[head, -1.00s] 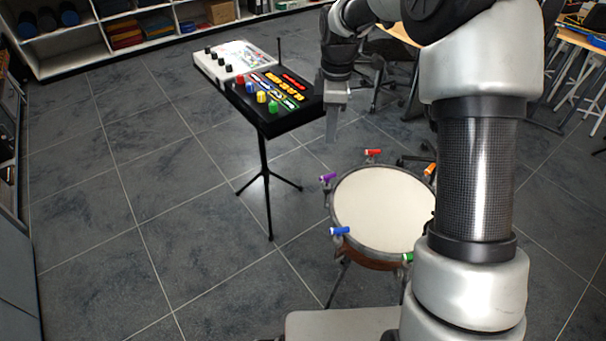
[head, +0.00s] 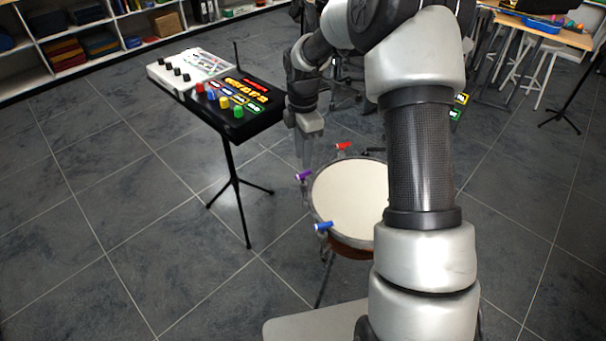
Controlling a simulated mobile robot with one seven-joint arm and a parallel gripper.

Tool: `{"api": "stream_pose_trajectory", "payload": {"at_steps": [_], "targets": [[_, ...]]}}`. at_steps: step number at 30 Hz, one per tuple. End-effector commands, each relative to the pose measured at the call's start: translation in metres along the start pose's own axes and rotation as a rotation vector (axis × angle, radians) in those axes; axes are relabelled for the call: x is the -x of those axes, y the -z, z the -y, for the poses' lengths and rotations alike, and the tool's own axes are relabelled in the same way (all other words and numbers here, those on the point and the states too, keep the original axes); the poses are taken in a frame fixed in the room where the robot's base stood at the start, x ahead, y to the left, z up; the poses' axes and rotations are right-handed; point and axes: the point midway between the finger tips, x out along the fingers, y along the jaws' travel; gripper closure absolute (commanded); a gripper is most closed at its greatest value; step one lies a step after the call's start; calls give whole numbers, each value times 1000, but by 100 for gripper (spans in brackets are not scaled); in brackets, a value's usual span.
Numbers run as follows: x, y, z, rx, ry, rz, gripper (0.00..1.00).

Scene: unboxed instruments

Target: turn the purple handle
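A drum (head: 345,205) with a pale round head stands low on a stand, and its right part is hidden behind my arm. The purple handle (head: 304,176) sits on the left rim of the drum. A red handle (head: 343,146) is on the far rim and a blue handle (head: 323,226) is on the near left rim. My gripper (head: 304,160) points down just above and behind the purple handle, close to it in the picture. I cannot tell whether it touches it. The fingers look narrow, and whether they are open or shut is unclear.
A black stand holds a dark panel (head: 262,118) with coloured knobs and a white panel (head: 165,75) left of the drum. Shelves (head: 62,66) line the back left. A table with stools (head: 545,38) is at the back right. The tiled floor at left is clear.

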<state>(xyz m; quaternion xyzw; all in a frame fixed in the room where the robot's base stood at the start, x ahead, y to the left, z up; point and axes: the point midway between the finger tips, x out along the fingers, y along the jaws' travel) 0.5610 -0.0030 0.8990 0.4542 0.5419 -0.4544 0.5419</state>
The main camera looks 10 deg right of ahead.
Motion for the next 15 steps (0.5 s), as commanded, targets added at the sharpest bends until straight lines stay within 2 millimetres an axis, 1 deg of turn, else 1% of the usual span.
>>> {"api": "stream_pose_trajectory", "payload": {"at_steps": [1, 6, 10, 15], "targets": [[-14, 0, 1, 1, 4, -1, 74], [-46, 0, 1, 0, 3, -1, 74], [-62, 1, 0, 0, 2, -1, 74], [-71, 0, 0, 0, 0, 0, 74]]}}
